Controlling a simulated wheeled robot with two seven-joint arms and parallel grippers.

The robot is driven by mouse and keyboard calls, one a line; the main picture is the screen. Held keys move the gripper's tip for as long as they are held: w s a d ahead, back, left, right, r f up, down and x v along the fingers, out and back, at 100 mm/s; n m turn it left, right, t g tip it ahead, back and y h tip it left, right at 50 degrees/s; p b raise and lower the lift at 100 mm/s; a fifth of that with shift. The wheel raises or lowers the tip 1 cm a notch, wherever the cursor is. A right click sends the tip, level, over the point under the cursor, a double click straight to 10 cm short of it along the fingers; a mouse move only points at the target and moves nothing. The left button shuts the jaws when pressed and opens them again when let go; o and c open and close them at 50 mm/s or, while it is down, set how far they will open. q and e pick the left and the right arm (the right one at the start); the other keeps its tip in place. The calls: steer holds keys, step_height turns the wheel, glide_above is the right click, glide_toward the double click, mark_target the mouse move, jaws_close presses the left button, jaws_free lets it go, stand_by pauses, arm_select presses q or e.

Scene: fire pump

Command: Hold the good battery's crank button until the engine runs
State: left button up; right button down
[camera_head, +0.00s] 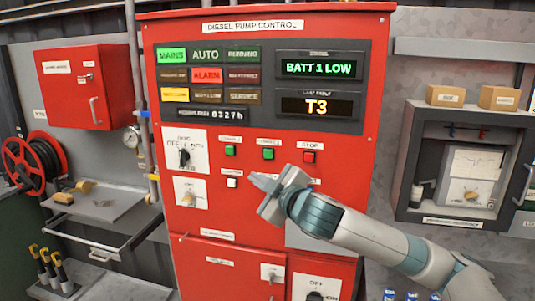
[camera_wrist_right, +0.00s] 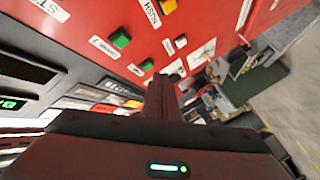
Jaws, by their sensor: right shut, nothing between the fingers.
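The red diesel pump control panel (camera_head: 330,40) fills the middle of the head view. Its upper display (camera_head: 318,67) reads BATT 1 LOW. Below are two green crank buttons, left (camera_head: 230,151) and right (camera_head: 268,154); both also show in the wrist view, one (camera_wrist_right: 120,38) beside a label that seems to read CRANK 2. A red stop button (camera_head: 309,157) is to their right. My right gripper (camera_head: 258,181) is shut and empty, just below the right green button; contact with the panel cannot be told. In the wrist view its fingers (camera_wrist_right: 161,97) are together. My left gripper is not in view.
A white button (camera_head: 232,183) sits left of my right gripper; a yellow button (camera_wrist_right: 168,6) shows in the wrist view. The selector switch (camera_head: 184,157) is farther left. MAINS and ALARM lamps are lit; RUNNING is dark. An open grey cabinet (camera_head: 403,165) stands right.

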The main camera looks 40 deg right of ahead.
mark_target(268, 154)
steer(key=shift+s+a+r, duration=0.15)
steer(key=shift+s+r, duration=0.2)
steer(key=shift+r, duration=0.25)
steer(key=shift+s+a+r, duration=0.1)
steer(key=shift+s+r, duration=0.25)
steer(key=shift+r, duration=0.25)
steer(key=shift+w+d, duration=1.45)
steer(key=shift+d, duration=0.25)
steer(key=shift+w+d, duration=1.4)
steer(key=shift+d, duration=0.25)
steer(key=shift+w+d, duration=0.15)
steer(key=shift+w+d, duration=0.15)
steer(key=shift+d, duration=0.05)
steer(key=shift+w+d, duration=0.3)
steer(key=shift+d, duration=0.1)
stand_by(1.9)
